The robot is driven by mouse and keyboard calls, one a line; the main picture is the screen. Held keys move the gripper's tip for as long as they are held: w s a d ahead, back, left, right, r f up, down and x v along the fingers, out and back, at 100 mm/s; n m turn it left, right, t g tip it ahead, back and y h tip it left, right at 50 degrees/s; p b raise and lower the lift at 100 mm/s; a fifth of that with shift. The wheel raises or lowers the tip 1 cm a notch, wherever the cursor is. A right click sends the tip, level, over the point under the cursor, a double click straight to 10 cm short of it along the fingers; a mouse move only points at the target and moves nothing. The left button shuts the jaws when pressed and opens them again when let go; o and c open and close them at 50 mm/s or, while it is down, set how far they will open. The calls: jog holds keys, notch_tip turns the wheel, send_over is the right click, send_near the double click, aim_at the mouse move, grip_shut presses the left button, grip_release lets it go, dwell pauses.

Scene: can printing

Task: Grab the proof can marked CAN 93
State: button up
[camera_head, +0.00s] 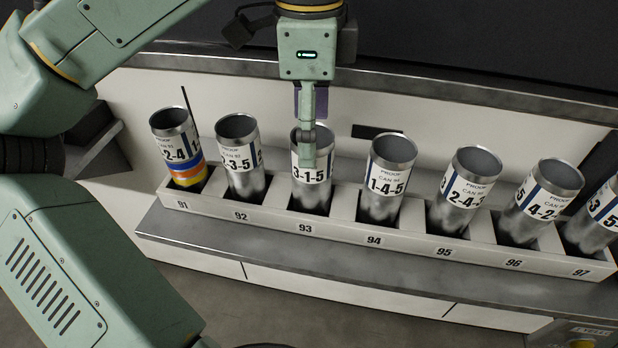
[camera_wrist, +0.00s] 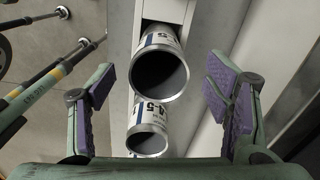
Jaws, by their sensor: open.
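The can in the slot numbered 93 (camera_head: 311,195) is a silver open-topped cylinder with a white label reading 3-1-5. It stands in the rack, its upper part partly hidden by my gripper. My gripper (camera_head: 308,162) points down over that can's mouth and front in the head view. In the wrist view my gripper (camera_wrist: 160,85) is open, with purple pads wide apart on either side. A large can mouth (camera_wrist: 160,75) lies between the pads, and a smaller one (camera_wrist: 147,142) shows below it. Their can numbers are not readable there. Neither pad visibly touches a can.
The pale rack (camera_head: 270,222) holds a row of cans in slots 91 to 97. Close neighbours are the can at 92 (camera_head: 245,183) and the can at 94 (camera_head: 382,205). The can at 91 (camera_head: 187,172) has coloured bands and a thin stick. Poles (camera_wrist: 45,82) show at left.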

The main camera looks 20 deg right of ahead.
aim_at(311, 172)
notch_tip(311, 172, down, 8)
jog(key=shift+s+d+f, duration=0.1)
jog(key=shift+s+f, duration=0.05)
dwell(0.4)
jog(key=shift+c, duration=0.6)
jog(key=c, duration=0.7)
